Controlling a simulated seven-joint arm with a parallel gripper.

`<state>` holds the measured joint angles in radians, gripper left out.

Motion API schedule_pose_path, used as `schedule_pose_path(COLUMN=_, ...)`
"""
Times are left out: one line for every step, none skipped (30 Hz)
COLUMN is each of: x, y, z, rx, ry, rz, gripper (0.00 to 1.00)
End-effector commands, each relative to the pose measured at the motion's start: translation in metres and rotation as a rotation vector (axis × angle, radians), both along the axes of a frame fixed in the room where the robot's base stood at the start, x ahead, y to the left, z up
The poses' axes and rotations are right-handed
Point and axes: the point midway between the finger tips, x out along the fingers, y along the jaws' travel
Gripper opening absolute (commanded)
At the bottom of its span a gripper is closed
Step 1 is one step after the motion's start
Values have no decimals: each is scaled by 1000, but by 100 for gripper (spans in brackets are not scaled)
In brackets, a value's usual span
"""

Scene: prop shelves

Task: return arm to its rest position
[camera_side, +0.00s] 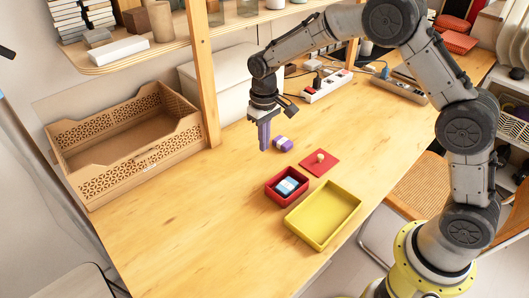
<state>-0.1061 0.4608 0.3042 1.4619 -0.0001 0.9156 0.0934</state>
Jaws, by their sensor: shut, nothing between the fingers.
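My gripper (264,146) points down above the wooden table (190,210), near its middle, with its purple fingers together. Nothing shows between them. It is apart from the things around it in the picture. A small purple and white object (283,143) lies just right of the fingers. A red box (273,184) sits in front of the gripper and holds a blue and white block (287,186). A red lid with a round knob (319,163) lies flat beside the box. My arm reaches in from the right.
A yellow tray (323,215) stands near the table's front edge and looks empty. A tan perforated crate (125,128) is at the left. A wooden post (203,75) and shelf (150,52) rise behind. Power strips (326,87) lie at the back. The front left tabletop is clear.

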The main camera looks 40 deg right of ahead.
Motion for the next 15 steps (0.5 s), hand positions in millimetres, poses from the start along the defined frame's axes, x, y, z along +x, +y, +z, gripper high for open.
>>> schedule_pose_path(x=0, y=0, z=5, rx=0, ry=-2, rz=0, gripper=0)
schedule_pose_path(x=0, y=-1, z=6, rx=0, ry=-2, rz=-1, gripper=0)
schedule_pose_path(x=1, y=-1, z=11, rx=1, ry=-8, rz=-3, gripper=0)
schedule_pose_path(x=2, y=-2, z=15, rx=1, ry=-16, rz=-4, gripper=0)
schedule_pose_path(x=3, y=-2, z=22, rx=3, ry=-29, rz=-6, gripper=0)
schedule_pose_path(x=5, y=-4, z=35, rx=6, ry=-55, rz=-9, gripper=0)
schedule_pose_path(x=6, y=-5, z=46, rx=8, ry=-76, rz=-11, gripper=0)
schedule_pose_path(x=5, y=-7, z=58, rx=9, ry=-98, rz=-14, gripper=0)
schedule_pose_path(x=2, y=-9, z=76, rx=13, ry=-129, rz=-19, gripper=0)
schedule_pose_path(x=-3, y=-11, z=90, rx=15, ry=-152, rz=-22, gripper=0)
schedule_pose_path(x=-8, y=-13, z=105, rx=16, ry=-176, rz=-26, gripper=0)
schedule_pose_path(x=-17, y=-16, z=123, rx=19, ry=-207, rz=-30, gripper=0)
schedule_pose_path(x=-26, y=-18, z=136, rx=20, ry=-228, rz=-33, gripper=0)
schedule_pose_path(x=-34, y=-21, z=148, rx=21, ry=-248, rz=-36, gripper=0)
schedule_pose_path(x=-47, y=-24, z=163, rx=22, ry=-275, rz=-39, gripper=0)
